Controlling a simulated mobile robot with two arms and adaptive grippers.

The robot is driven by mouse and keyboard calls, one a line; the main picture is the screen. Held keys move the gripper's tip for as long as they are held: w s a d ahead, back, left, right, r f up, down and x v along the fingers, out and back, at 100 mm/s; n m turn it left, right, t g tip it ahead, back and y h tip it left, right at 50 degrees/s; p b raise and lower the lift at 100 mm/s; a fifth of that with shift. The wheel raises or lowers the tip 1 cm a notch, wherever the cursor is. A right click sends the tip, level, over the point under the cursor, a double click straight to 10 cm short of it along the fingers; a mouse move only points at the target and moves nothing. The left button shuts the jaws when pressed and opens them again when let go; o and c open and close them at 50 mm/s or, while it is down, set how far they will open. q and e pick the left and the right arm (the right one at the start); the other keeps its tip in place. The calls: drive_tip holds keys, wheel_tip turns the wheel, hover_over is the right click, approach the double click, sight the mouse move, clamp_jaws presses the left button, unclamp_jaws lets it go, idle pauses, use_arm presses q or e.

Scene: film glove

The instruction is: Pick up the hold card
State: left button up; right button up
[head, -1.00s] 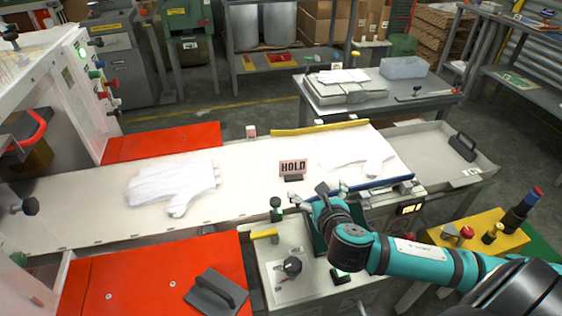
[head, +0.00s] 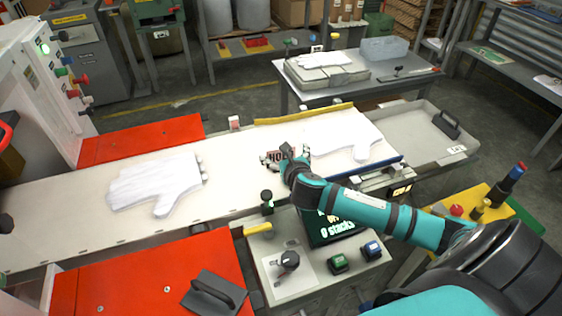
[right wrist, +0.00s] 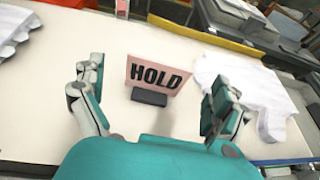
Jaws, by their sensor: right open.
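The hold card (right wrist: 154,74) is a pale pink card with black "HOLD" lettering, upright in a small dark base (right wrist: 149,97) on the white table. In the head view the hold card (head: 277,157) is mostly hidden behind my right gripper (head: 283,159). In the right wrist view my right gripper (right wrist: 155,98) is open, with one finger to the left of the card and one to the right. The card is ahead of the fingers, apart from both. My left gripper is not in view.
White gloves lie on the belt: one stack to the left (head: 155,185) and one to the right (head: 342,138) of the card. A yellow rail (head: 305,113) runs along the far edge. A control panel with a screen (head: 335,226) stands at the near side.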

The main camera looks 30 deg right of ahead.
sight(276, 156)
drive_tip(key=shift+x, duration=0.8)
drive_tip(key=x, duration=0.3)
drive_tip(key=shift+w+d+f, duration=0.1)
drive_tip(key=shift+f, duration=0.2)
drive_tip(key=shift+w, duration=0.15)
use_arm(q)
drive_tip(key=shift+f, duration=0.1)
use_arm(e)
drive_tip(key=c, duration=0.8)
